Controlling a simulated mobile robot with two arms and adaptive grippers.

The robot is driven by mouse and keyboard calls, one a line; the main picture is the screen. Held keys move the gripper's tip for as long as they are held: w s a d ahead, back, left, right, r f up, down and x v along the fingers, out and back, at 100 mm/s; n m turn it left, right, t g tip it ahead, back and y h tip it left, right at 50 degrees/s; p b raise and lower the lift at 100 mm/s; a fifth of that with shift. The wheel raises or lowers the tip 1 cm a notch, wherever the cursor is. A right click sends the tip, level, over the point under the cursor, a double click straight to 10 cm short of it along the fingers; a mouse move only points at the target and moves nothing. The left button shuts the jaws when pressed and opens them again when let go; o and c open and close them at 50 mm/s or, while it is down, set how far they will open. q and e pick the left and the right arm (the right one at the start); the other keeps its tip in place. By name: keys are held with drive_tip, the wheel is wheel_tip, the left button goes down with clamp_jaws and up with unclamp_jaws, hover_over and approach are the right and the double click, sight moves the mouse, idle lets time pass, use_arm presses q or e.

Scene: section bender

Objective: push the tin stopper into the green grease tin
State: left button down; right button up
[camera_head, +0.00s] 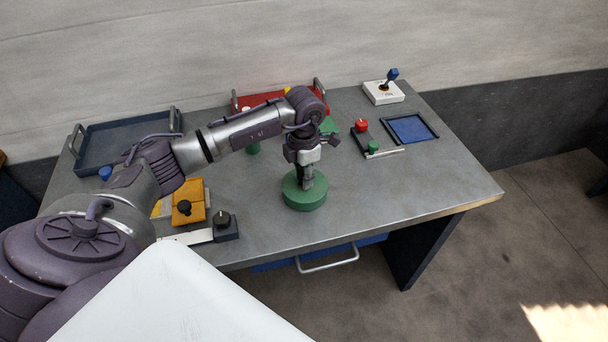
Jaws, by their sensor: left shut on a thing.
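The green grease tin (304,197) stands upright on the grey table near its front edge, a wide, low round tin. My left gripper (307,183) points straight down over the tin, with its fingertips at the middle of the tin's top. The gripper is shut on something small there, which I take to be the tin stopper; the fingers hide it. I cannot tell how deep it sits in the tin's opening. My right gripper is not in view.
A grey tray (128,146) stands back left and a red tray (262,101) at the back. A yellow block (188,204) and a dark block with a knob (224,228) lie left. The front right is clear.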

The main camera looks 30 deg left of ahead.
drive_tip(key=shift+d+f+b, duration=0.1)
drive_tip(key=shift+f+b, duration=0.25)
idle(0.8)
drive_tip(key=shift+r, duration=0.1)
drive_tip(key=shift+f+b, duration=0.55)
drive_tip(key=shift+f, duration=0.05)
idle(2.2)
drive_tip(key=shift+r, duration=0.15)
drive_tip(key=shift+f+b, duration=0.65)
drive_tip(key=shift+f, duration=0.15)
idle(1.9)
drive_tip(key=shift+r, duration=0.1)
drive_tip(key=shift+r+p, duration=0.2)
drive_tip(key=shift+p, duration=0.1)
idle(0.4)
